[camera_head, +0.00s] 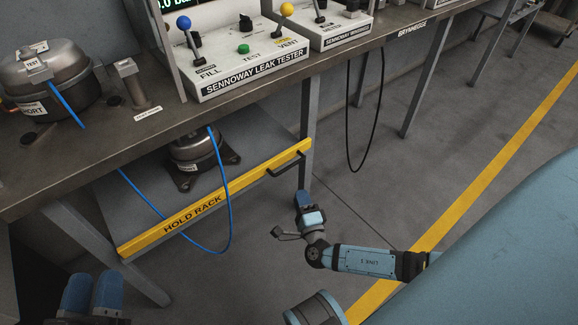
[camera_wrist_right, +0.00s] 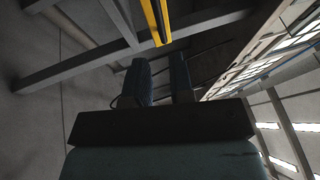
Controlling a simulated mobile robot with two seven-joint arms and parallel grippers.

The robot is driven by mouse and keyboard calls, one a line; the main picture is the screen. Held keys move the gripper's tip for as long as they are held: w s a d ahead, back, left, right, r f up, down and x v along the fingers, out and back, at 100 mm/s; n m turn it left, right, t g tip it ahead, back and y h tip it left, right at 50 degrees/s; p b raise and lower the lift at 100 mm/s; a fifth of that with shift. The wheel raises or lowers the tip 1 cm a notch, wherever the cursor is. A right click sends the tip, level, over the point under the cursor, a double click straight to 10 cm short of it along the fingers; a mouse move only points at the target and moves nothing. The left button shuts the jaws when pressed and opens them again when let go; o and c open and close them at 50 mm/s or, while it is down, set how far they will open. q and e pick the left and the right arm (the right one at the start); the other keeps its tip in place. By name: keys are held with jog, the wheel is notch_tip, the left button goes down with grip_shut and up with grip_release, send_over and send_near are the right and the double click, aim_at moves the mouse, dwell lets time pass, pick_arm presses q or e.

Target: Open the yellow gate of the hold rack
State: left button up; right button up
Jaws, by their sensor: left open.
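The yellow gate (camera_head: 215,203) is a bar lettered HOLD RACK along the front edge of the low shelf under the bench. A black handle (camera_head: 286,164) sits at its right end. The gate lies flush along the shelf front. A yellow bar (camera_wrist_right: 157,22), apparently the gate, also shows at the top of the right wrist view. My right gripper (camera_head: 305,203) is below and right of the handle, near the bench leg, not touching the handle. In the right wrist view its fingers (camera_wrist_right: 159,82) stand apart with nothing between them. My left gripper (camera_head: 92,293) is open and empty at the bottom left.
A dark compressor (camera_head: 190,150) stands on the rack shelf behind the gate. A blue hose (camera_head: 229,215) hangs in front of the gate. A bench leg (camera_head: 307,130) stands close to the handle. The leak tester (camera_head: 245,70) is on the bench above. Floor to the right is open.

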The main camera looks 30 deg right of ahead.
aim_at(291, 165)
jog(key=shift+b+x, duration=1.5)
jog(key=shift+x, duration=4.3)
pick_arm(q)
jog(key=f+g, duration=0.1)
jog(key=f, duration=0.1)
jog(key=f+g, duration=0.1)
jog(key=f, duration=0.2)
jog(key=shift+w+d, duration=0.1)
jog(key=shift+d, duration=0.1)
pick_arm(e)
jog(key=shift+f, duration=0.1)
jog(key=shift+c, duration=0.5)
grip_shut()
